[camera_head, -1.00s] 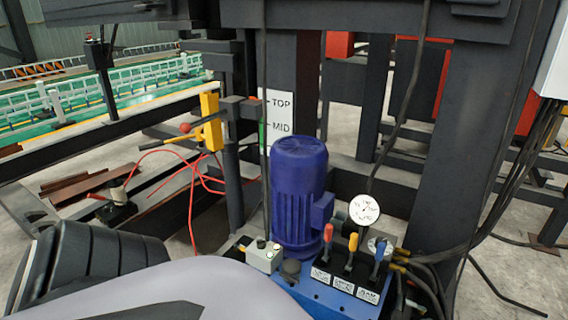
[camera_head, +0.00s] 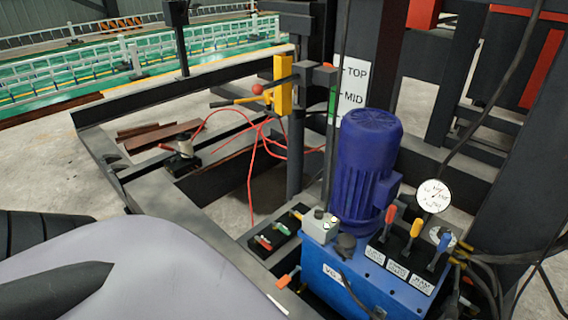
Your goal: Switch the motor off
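The blue motor (camera_head: 368,165) stands upright on a blue hydraulic power unit (camera_head: 350,283) right of the middle. A small light-grey box (camera_head: 320,226) with small buttons on top sits at the motor's lower left. A black box (camera_head: 275,237) with a red and a green control lies to its left, near the frame. Levers with red, orange and blue handles (camera_head: 415,228) stand in front of the motor's right side. A large grey arm part of mine fills the lower left. Neither gripper shows.
A round white gauge (camera_head: 434,196) rises behind the levers. Black hoses (camera_head: 485,268) run to the right. A yellow block (camera_head: 283,84) with a red-knobbed lever and a red cable hangs on a post. Dark beams surround the unit; bare floor (camera_head: 60,180) lies at left.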

